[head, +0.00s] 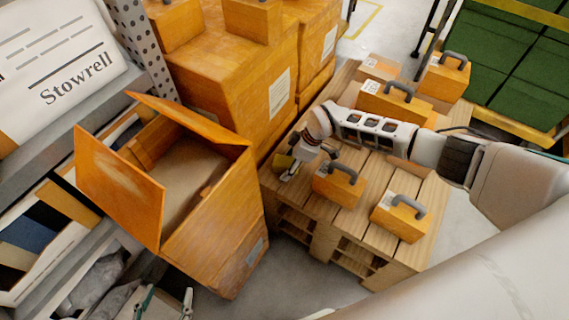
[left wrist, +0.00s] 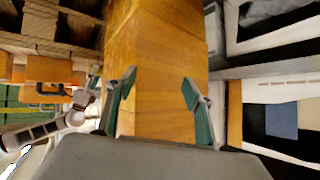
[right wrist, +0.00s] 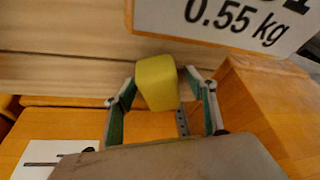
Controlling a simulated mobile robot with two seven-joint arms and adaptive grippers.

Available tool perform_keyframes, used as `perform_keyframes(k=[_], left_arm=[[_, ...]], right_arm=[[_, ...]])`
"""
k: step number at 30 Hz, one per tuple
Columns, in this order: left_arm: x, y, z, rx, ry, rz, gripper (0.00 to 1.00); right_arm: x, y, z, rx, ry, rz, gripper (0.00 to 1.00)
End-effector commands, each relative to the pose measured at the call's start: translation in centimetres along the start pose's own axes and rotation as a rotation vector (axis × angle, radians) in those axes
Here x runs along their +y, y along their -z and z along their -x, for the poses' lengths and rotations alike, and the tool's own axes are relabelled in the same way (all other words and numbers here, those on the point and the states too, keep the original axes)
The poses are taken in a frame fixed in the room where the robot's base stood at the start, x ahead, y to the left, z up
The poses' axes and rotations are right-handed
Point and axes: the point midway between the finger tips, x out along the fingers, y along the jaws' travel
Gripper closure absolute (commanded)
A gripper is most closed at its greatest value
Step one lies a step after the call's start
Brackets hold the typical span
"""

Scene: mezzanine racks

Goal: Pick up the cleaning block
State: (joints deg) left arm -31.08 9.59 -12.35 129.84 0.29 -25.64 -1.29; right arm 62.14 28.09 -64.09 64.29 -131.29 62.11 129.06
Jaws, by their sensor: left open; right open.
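The cleaning block is a yellow-green block (right wrist: 157,82) seen between the open fingertips of my right gripper (right wrist: 160,84) in the right wrist view. I cannot tell whether the fingers touch it. In the head view the block (head: 284,162) is small and dull yellow, at the left end of the pallet, by my right gripper (head: 298,168). My left gripper (head: 166,302) is open and empty at the bottom of the head view, below the open orange box. In the left wrist view my left gripper (left wrist: 158,92) has an orange box side beyond its fingers.
An open-flapped orange box (head: 220,235) stands left of the wooden pallet (head: 340,235). Orange cases with grey handles (head: 338,188) (head: 400,218) stand on the pallet close to my right arm. Large stacked orange boxes (head: 225,85) rise behind. Shelving (head: 50,130) lines the left.

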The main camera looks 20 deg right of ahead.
Motion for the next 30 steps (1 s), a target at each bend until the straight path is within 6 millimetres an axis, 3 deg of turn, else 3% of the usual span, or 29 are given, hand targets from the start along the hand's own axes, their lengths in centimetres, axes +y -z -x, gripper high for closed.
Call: perform_keyframes(k=[4,9,20,23,27,30], left_arm=[[-0.1,0.3,0.0,0.005,0.001,-0.001,0.48],[0.1,-0.2,0.1,-0.005,-0.002,0.001,0.48],[0.1,0.0,0.2,-0.002,-0.001,0.0,0.48],[-0.2,0.8,0.3,0.011,0.004,-0.003,0.48],[-0.8,1.8,0.5,0.022,0.014,-0.01,0.48],[-0.6,0.2,0.9,-0.011,0.02,0.001,0.48]], right_arm=[[0.2,0.3,0.3,0.003,-0.004,0.001,0.47],[0.1,0.2,0.3,0.003,-0.003,0.001,0.86],[0.2,0.4,0.8,0.003,-0.005,0.001,0.9],[0.4,1.0,2.0,0.006,-0.01,0.003,0.9],[0.6,2.4,5.1,0.01,-0.016,0.005,0.9],[0.6,3.5,7.8,0.012,-0.017,0.007,0.9]])
